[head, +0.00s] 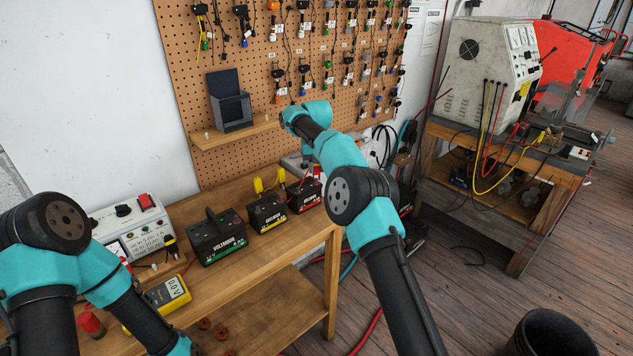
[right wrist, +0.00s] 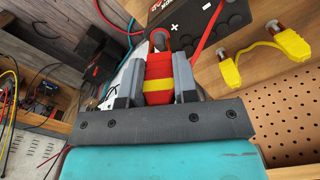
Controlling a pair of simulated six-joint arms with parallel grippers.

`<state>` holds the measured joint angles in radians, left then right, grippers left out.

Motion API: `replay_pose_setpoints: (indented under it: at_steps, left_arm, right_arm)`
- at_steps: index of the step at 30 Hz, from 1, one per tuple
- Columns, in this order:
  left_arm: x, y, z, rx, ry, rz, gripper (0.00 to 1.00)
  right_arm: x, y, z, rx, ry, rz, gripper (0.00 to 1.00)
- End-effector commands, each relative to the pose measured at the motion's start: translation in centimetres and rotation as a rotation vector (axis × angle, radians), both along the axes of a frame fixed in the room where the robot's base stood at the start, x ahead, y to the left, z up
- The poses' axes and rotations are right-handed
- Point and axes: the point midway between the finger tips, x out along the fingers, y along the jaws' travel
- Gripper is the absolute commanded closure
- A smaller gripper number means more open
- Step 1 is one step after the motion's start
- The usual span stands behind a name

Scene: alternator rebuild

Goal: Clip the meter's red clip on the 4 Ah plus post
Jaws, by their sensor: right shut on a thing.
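In the right wrist view my right gripper (right wrist: 159,84) is shut on the red clip (right wrist: 158,69), which has a yellow band. In the head view the battery with a red stripe (head: 304,196) is the rightmost of three. The yellow meter (head: 170,294) lies at the left front of the bench and reads about 0.0 V. The capacity labels are too small to read. My left gripper is not visible.
The yellow-striped battery (head: 267,213) and larger green-striped battery (head: 217,238) stand to the left on the bench. A yellow jumper (right wrist: 262,54) is beside the clip. A grey-white supply box (head: 135,228) stands behind the meter. A pegboard (head: 235,60) rises behind.

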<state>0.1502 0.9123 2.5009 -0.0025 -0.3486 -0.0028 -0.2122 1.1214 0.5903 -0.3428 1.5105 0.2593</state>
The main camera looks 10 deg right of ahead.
Motion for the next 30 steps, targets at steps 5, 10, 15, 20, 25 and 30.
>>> replay_pose_setpoints:
  at_steps: [5, 10, 15, 20, 25, 30]
  left_arm:
    - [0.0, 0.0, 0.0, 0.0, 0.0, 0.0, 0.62]
    - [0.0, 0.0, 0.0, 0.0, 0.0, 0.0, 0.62]
    - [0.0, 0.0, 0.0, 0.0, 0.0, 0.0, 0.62]
    - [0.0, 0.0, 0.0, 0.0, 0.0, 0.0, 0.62]
    - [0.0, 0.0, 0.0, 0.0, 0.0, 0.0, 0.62]
    - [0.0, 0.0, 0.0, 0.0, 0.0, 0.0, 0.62]
  right_arm:
    - [-0.03, -0.02, -0.56, 0.0, 0.0, 0.0, 0.84]
    - [-0.03, -0.01, -0.66, 0.0, 0.0, 0.0, 0.84]
    - [-0.02, -0.01, -0.66, 0.0, 0.0, 0.0, 0.67]
    - [-0.02, 0.0, -0.67, 0.0, 0.0, 0.0, 0.52]
    - [-0.02, 0.0, -0.67, 0.0, 0.0, 0.0, 0.43]
    - [-0.02, 0.0, -0.68, 0.0, 0.0, 0.0, 0.43]
